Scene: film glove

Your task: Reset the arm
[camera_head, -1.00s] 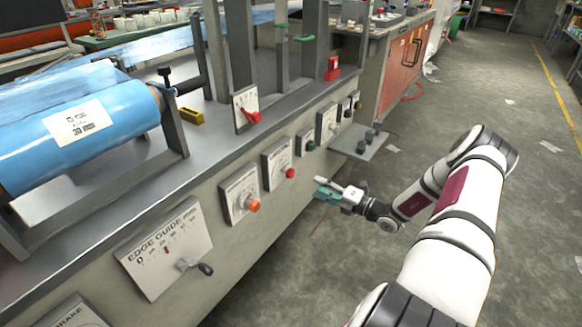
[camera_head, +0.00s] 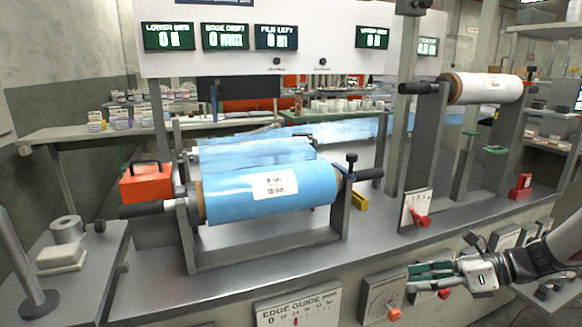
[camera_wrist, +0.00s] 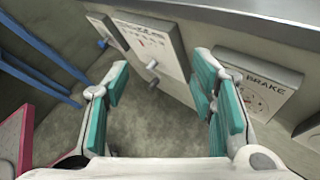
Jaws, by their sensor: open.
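My gripper (camera_head: 432,277) shows at the lower right of the head view, with white body and teal finger pads, in front of the machine's front panel. In the wrist view my gripper (camera_wrist: 158,105) is open, its two teal-padded fingers wide apart with nothing between them but grey floor and panel behind. My arm enters from the right edge of the head view; most of it is out of frame.
The machine's front carries an edge guide plate (camera_head: 298,308), a dial with an orange knob (camera_head: 394,313) and a brake plate (camera_wrist: 255,85). A blue film roll (camera_head: 320,190) sits on the machine bed. A side table (camera_head: 75,285) stands at left. Blue bars (camera_wrist: 40,65) show at left in the wrist view.

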